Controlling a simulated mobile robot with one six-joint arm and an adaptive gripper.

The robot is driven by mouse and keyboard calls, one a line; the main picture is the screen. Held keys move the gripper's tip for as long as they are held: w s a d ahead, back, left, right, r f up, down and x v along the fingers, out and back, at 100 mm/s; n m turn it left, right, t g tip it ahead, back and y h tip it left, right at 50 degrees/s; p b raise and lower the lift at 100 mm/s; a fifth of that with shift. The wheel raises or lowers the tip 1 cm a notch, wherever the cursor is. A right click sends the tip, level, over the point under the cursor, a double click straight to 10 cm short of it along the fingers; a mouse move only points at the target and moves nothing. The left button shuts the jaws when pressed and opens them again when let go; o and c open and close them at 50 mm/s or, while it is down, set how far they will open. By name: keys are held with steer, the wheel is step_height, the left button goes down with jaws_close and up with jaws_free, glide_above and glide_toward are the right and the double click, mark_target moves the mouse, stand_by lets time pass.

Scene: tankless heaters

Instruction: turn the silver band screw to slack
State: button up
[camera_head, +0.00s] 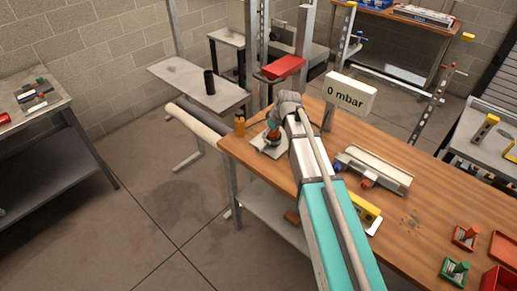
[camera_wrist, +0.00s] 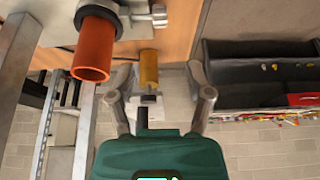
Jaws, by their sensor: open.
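A silver screw with a winged end (camera_wrist: 158,14) reaches right from the band. My gripper (camera_wrist: 160,76) is open and empty, its two grey fingers apart and below the screw in the picture, not touching it. In the head view my gripper (camera_head: 287,104) is over the left end of the wooden bench, close to the orange pipe (camera_head: 273,134) on a light plate (camera_head: 268,147). My arm hides part of this area, and the screw is too small to tell there.
A yellow bottle (camera_head: 239,123) stands at the bench's left corner and shows between my fingers in the wrist view (camera_wrist: 148,68). A "0 mbar" sign (camera_head: 350,94) rises behind my arm. A grey tray-like unit (camera_head: 375,169) lies on the wooden bench (camera_head: 420,190).

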mark_target(260, 147)
steer(key=shift+b+x, duration=6)
steer(key=shift+x, duration=0.65)
jaws_close()
